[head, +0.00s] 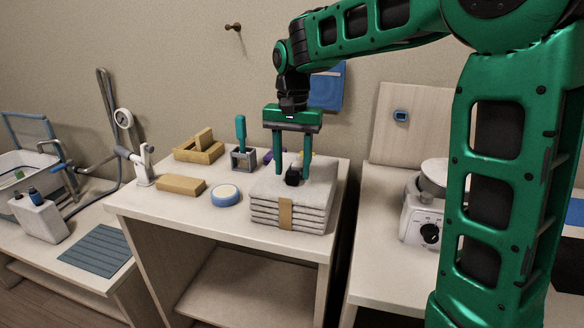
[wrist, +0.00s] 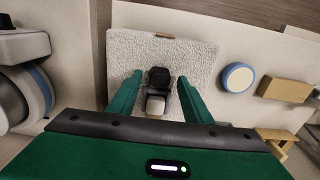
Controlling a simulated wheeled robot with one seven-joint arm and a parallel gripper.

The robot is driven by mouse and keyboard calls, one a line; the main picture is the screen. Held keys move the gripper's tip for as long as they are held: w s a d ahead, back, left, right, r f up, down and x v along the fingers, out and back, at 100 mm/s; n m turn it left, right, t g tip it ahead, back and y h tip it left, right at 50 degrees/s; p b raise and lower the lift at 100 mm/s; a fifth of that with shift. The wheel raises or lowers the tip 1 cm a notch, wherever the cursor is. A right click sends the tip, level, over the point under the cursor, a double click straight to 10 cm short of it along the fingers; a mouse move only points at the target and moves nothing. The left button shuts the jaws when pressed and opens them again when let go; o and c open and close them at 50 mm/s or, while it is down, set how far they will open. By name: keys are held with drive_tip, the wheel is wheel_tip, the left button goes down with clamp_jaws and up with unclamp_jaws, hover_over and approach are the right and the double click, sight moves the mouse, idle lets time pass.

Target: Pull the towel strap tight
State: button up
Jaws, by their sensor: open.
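A stack of folded grey-white towels (head: 265,212) sits on the middle table. A tan strap (head: 285,212) runs down its front side, and a bit of it shows at the towel's edge in the wrist view (wrist: 165,35). A small black piece (head: 292,177) stands on top of the stack; in the wrist view it is a black block (wrist: 159,77) with a pale part below it. My gripper (head: 292,172) points down over the stack, its two green fingers open on either side of the black piece. I cannot tell whether the fingers touch the towel.
A blue-rimmed round dish (head: 226,196), a tan block (head: 181,185), a wooden tray (head: 199,149) and a grey holder with a teal-handled tool (head: 243,158) stand left of the stack. A white appliance (head: 425,215) stands on the right table. The table's front left is clear.

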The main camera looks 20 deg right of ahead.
drive_tip(key=shift+f, duration=0.3)
clamp_jaws()
drive_tip(key=shift+s+a, duration=0.8)
drive_tip(key=shift+s, duration=0.3)
drive_tip(key=shift+s+a, duration=0.8)
drive_tip(key=shift+s, duration=0.3)
unclamp_jaws()
drive_tip(key=shift+r, duration=0.1)
wheel_tip(320, 180, up, 11)
drive_tip(key=shift+f, duration=0.2)
